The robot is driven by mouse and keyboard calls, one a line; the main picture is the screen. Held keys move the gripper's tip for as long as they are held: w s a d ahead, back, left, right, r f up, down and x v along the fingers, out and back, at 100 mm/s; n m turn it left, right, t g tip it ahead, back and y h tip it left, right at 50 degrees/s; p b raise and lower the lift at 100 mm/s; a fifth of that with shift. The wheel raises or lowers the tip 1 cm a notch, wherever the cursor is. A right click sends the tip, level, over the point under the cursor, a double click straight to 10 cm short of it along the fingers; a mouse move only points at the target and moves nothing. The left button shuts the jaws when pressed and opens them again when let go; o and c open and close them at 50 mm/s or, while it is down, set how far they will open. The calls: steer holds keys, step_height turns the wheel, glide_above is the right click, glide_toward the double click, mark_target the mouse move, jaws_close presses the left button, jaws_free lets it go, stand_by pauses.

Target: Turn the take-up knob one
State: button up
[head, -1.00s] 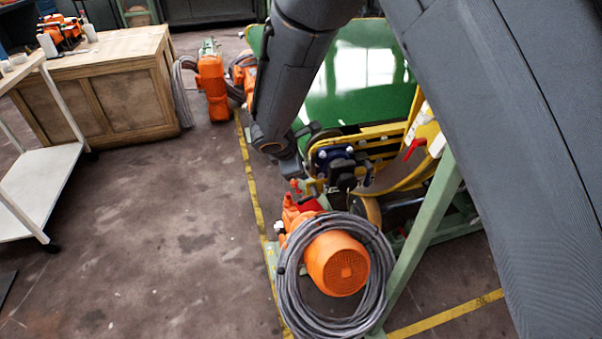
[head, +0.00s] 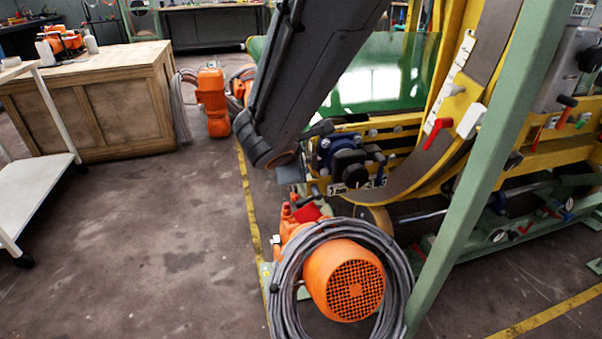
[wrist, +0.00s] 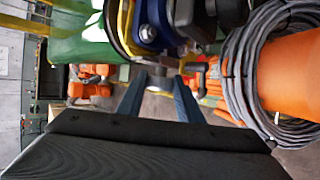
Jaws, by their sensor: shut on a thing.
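In the wrist view, the two dark blue fingers of my gripper (wrist: 158,92) reach forward with a small grey cylindrical part (wrist: 158,78) between their tips. It looks like the take-up knob, and my gripper is shut on it. In the head view, my gripper (head: 304,172) is at the left end of the blue-and-black bearing unit (head: 350,162) on the yellow frame. My arm partly hides the contact there. A white label with a black "1" (head: 338,188) sits just below the unit.
An orange motor (head: 345,285) wrapped in grey cable stands just below my gripper. A green post (head: 490,170) and a yellow frame with a red lever (head: 437,130) are to the right. A wooden cabinet (head: 95,110) and white cart (head: 35,195) stand left; floor between is clear.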

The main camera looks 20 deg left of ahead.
steer(key=shift+s+d+f+m+t+y+b, duration=0.15)
steer(key=shift+t+b, duration=0.45)
steer(key=shift+b, duration=2.35)
steer(key=shift+w+a+f+m+t+y+b, duration=0.1)
steer(key=shift+f+m+t+y+b, duration=0.35)
steer(key=shift+b, duration=2.5)
steer(key=shift+s+d+n+t+b, duration=0.1)
steer(key=shift+t+b, duration=0.65)
steer(key=shift+b, duration=2.2)
steer(key=t+b, duration=0.1)
steer(key=b, duration=0.3)
steer(key=t+y+b, duration=0.1)
steer(key=b, duration=0.3)
steer(key=shift+f+m+b, duration=0.25)
steer(key=shift+m+b, duration=0.15)
steer(key=shift+t+b, duration=0.4)
steer(key=shift+b, duration=0.75)
steer(key=m+t+b, duration=0.1)
steer(key=t+b, duration=0.1)
steer(key=b, duration=0.3)
steer(key=shift+f, duration=0.2)
steer(key=shift+f+m+t+b, duration=0.15)
steer(key=shift+m+t+b, duration=0.65)
steer(key=shift+t, duration=0.8)
steer(key=o, duration=1)
steer(key=shift+o, duration=0.2)
steer(key=shift+s, duration=0.15)
